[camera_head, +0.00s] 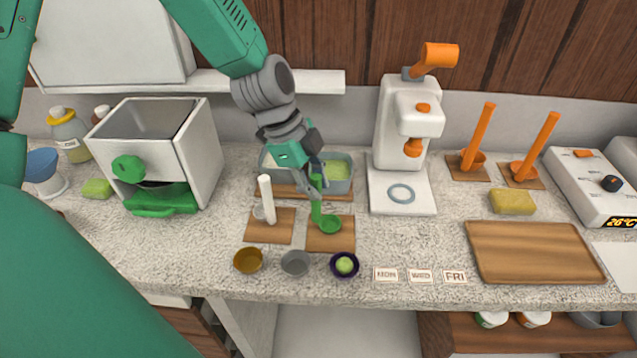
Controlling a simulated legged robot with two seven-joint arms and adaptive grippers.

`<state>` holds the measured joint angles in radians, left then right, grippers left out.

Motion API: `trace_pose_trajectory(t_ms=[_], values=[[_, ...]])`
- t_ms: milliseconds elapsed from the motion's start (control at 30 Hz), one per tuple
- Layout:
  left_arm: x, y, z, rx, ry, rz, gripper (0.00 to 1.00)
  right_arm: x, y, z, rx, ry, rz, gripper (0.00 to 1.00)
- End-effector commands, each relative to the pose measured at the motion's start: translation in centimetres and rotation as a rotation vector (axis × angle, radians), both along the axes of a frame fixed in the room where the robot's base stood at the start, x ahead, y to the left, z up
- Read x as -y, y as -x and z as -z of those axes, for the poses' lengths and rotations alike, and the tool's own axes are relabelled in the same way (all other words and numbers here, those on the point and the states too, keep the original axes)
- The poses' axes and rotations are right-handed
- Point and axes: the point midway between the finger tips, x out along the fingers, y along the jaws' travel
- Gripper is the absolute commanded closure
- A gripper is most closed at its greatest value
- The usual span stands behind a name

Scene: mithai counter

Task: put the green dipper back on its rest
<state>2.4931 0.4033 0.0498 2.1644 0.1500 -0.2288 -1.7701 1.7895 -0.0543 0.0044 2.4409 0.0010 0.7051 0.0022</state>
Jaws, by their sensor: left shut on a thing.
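The green dipper (317,211) stands roughly upright, with its cup low over a square wooden rest (331,241). Whether the cup touches the rest, I cannot tell. My left gripper (315,186) is shut on the upper part of the dipper's handle, coming down from above. The gripper partly hides the top of the handle. A white dipper (266,199) stands on a wooden rest (270,233) just to the left. My right gripper is not in view.
A grey tub with green contents (338,168) sits behind the dipper. Small bowls, one amber (248,260), one grey (295,262) and one dark (345,265), stand in front. A white press (405,130) is to the right, with orange dippers (478,140) beyond. A wooden tray (533,252) lies at front right.

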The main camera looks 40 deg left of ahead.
Motion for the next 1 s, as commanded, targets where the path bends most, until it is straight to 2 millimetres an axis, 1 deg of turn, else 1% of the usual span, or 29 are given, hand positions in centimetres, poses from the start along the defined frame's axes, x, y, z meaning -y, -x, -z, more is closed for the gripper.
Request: trace_pose_trajectory(t_ms=[200,233,267,300,567,667,767,867,1000], values=[[0.0,0.0,0.5,0.0,0.001,0.0,1.0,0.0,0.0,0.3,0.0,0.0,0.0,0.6],[0.0,0.0,0.4,0.0,0.0,0.0,0.73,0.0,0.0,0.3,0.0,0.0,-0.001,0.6],[0.0,0.0,0.4,0.0,0.0,0.0,0.62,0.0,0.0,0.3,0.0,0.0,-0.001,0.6],[0.0,0.0,0.4,0.0,0.0,0.0,0.59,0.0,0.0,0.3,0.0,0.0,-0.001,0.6],[0.3,0.0,0.3,0.0,-0.003,0.001,0.59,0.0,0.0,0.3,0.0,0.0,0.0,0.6],[0.0,0.0,-0.1,0.002,-0.002,0.0,0.59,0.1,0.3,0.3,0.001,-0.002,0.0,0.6],[-0.5,0.1,-1.1,0.004,0.0,0.0,0.59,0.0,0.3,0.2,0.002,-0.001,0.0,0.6],[-1.3,0.4,-2.9,0.006,0.0,-0.001,0.59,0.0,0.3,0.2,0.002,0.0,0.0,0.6],[-2.4,0.8,-5.7,0.006,0.001,-0.001,0.59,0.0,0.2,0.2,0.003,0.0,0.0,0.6]])
